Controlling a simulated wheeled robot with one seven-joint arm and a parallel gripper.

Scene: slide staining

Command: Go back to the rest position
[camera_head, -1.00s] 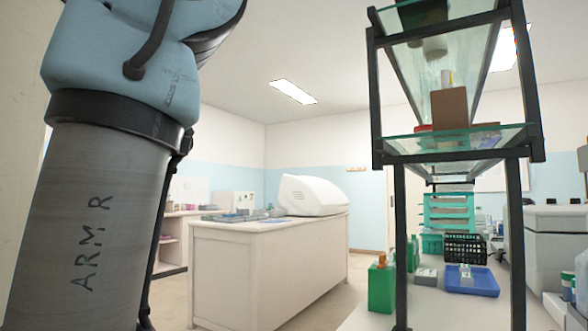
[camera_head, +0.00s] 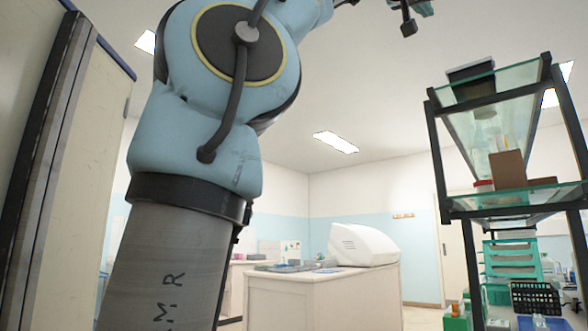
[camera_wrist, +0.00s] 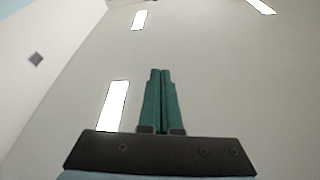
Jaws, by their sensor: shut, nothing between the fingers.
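My gripper (camera_wrist: 160,72) shows in the wrist view with its two green fingers pressed together and nothing between them. It points up toward the pale ceiling and is away from any object. In the head view my arm rises on the left with its blue padded joint. Part of the gripper end shows at the top edge near the middle, mostly cut off by the frame.
A dark-framed glass shelf rack (camera_head: 497,88) stands on the right, holding a brown box (camera_head: 508,170). Below it are a black crate (camera_head: 536,298) and green trays (camera_head: 511,260). A white bench (camera_head: 325,300) carries a white machine (camera_head: 364,245). A tall cabinet (camera_head: 60,170) stands at the left.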

